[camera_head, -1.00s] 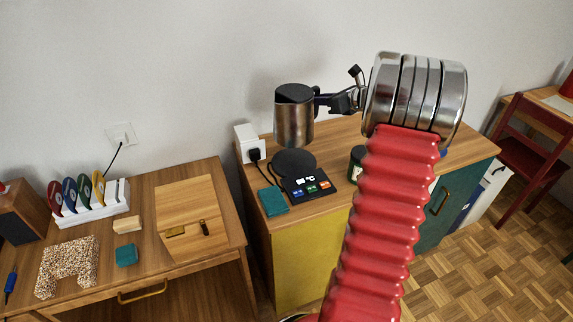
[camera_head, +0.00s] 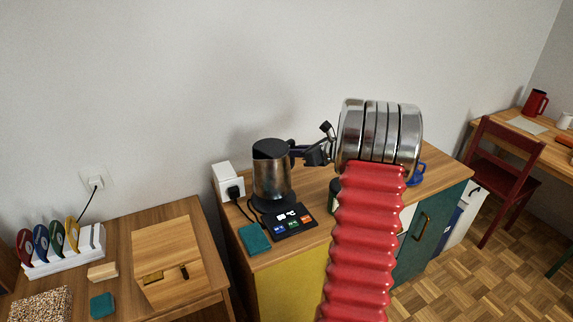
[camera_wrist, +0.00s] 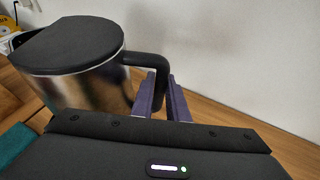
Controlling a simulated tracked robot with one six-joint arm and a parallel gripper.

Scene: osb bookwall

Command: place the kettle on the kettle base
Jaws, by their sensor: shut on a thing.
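The kettle (camera_head: 271,176) is a steel jug with a black lid and a black handle. My gripper (camera_head: 296,152) is shut on its handle from the right. In the wrist view the purple fingers (camera_wrist: 166,98) close around the handle of the kettle (camera_wrist: 90,85). The kettle is upright, over the round black kettle base (camera_head: 258,208). The kettle hides most of the base, and I cannot tell if its bottom touches it.
A white socket box (camera_head: 229,182) with a black plug stands left of the kettle. A teal block (camera_head: 254,239) lies in front of it. A dark jar (camera_head: 334,194) and a blue mug (camera_head: 417,174) stand to the right. A lower wooden desk (camera_head: 205,262) is at left.

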